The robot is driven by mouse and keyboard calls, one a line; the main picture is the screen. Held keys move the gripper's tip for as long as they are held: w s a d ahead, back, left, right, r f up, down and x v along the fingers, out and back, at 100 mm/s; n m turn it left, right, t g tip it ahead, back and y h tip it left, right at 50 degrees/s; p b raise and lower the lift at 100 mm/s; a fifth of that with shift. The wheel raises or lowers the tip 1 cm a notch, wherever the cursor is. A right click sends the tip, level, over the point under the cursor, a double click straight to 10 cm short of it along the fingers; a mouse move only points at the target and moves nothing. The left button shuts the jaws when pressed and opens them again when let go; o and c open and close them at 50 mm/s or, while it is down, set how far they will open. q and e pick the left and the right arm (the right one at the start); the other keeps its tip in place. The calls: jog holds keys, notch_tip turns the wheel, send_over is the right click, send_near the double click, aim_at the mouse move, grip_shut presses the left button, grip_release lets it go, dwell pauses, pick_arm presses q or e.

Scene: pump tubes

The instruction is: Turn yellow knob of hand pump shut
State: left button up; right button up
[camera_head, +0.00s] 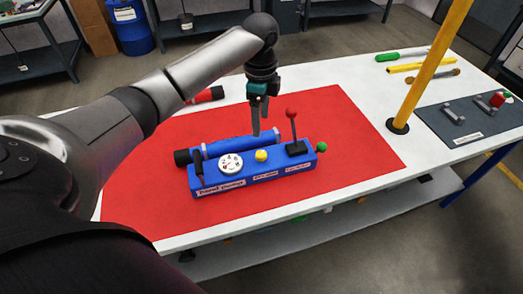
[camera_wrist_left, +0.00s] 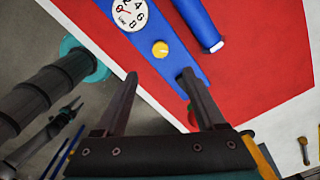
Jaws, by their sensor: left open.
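The blue hand pump (camera_head: 240,178) lies on the red mat, with a round white gauge and an upright red-tipped lever. Its yellow knob (camera_head: 261,156) sits on the top face between them. The knob also shows in the left wrist view (camera_wrist_left: 160,49), with a pale mark on it. My left gripper (camera_head: 257,131) is open and empty, pointing down above the pump near the knob. In the wrist view its fingers (camera_wrist_left: 158,76) are apart, with the knob beyond their tips and roughly between them. My right gripper cannot be made out clearly.
The red lever (camera_head: 291,113) and green ball (camera_head: 322,147) stick out at the pump's right end. A yellow post (camera_head: 432,65) rises from the white table. Tools lie at the back right, by a dark panel (camera_head: 475,120). The front of the red mat (camera_head: 225,215) is clear.

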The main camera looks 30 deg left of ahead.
aim_at(261, 154)
pick_arm(q)
notch_tip(261, 154, down, 13)
jog(key=shift+r+b, duration=0.2)
jog(key=shift+b, duration=0.85)
grip_shut()
